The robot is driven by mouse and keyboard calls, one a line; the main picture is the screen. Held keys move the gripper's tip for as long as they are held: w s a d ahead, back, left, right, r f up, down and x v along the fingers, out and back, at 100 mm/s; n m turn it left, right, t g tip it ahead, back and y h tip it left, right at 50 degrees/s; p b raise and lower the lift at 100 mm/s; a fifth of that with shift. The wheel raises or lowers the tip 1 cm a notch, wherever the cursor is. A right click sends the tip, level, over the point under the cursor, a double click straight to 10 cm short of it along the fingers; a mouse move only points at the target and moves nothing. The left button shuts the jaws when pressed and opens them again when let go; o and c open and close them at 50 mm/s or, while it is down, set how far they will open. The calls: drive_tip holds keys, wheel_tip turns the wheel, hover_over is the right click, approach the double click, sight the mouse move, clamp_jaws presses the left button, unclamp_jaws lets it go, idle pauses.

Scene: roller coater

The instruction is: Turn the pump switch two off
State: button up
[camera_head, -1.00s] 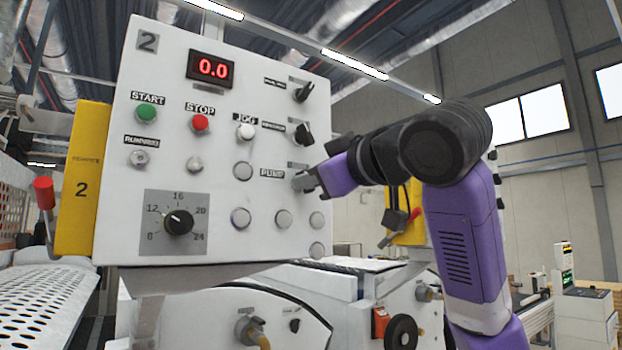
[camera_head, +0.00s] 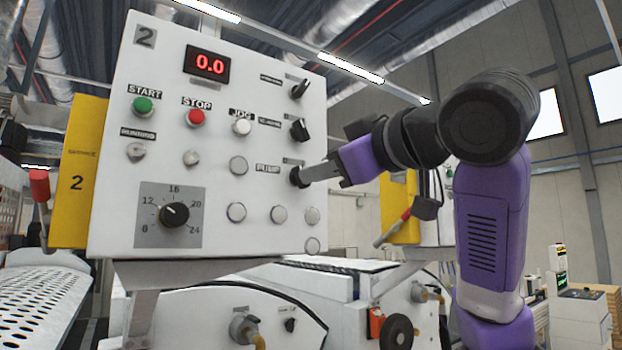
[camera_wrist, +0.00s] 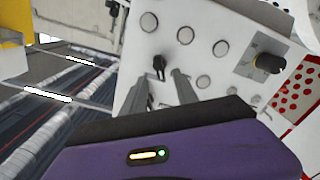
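The control panel (camera_head: 120,220) marked 2 fills the left of the head view. Its pump switch (camera_head: 297,177) is a black knob right of the PUMP label (camera_head: 268,169). My gripper (camera_head: 306,173) comes in from the right with its fingertips at the knob. In the wrist view the pump switch (camera_wrist: 159,65) shows between and just beyond the tips of my gripper (camera_wrist: 160,75). The fingers are apart, with a gap visible on both sides of the knob. The knob's exact angle is hard to tell in the head view.
Two more black switches, the upper (camera_head: 299,89) and lower (camera_head: 299,130), sit above the pump switch. Round buttons (camera_head: 278,214) lie below it. A dial (camera_head: 174,214) is at lower left. A yellow box (camera_head: 78,172) stands at the panel's left edge. The display (camera_head: 208,65) reads 0.0.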

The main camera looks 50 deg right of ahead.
drive_tip(key=v, duration=0.2)
drive_tip(key=shift+s, duration=0.3)
idle(0.3)
